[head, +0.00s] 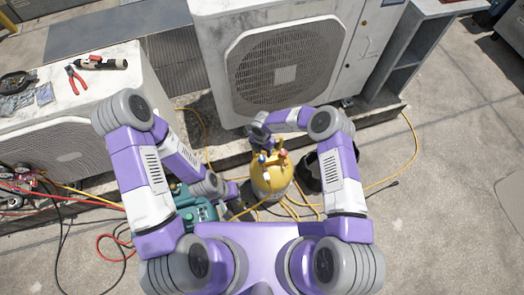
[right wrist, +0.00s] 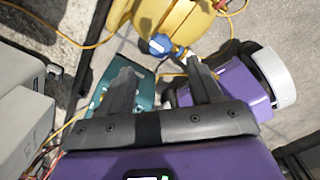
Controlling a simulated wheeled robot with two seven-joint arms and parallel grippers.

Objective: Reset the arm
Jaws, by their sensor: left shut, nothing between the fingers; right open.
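My two purple and white arms reach forward in the head view. My right gripper (head: 262,142) is at the top of a yellow cylinder (head: 271,180). In the right wrist view its two dark fingers (right wrist: 162,74) are spread, with nothing held between them. A blue valve knob (right wrist: 160,45) on the yellow cylinder (right wrist: 175,20) lies just beyond the fingertips. My left gripper (head: 236,203) is lower, between a teal machine and the cylinder. It is small and partly hidden, and it is shut and empty.
The teal machine (head: 197,212) is left of the cylinder, and a black bucket (head: 312,172) is right of it. A large condenser (head: 275,65) stands behind. Pliers (head: 76,80) lie on the left unit (head: 60,115). Yellow hoses cross the floor; the right floor is mostly clear.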

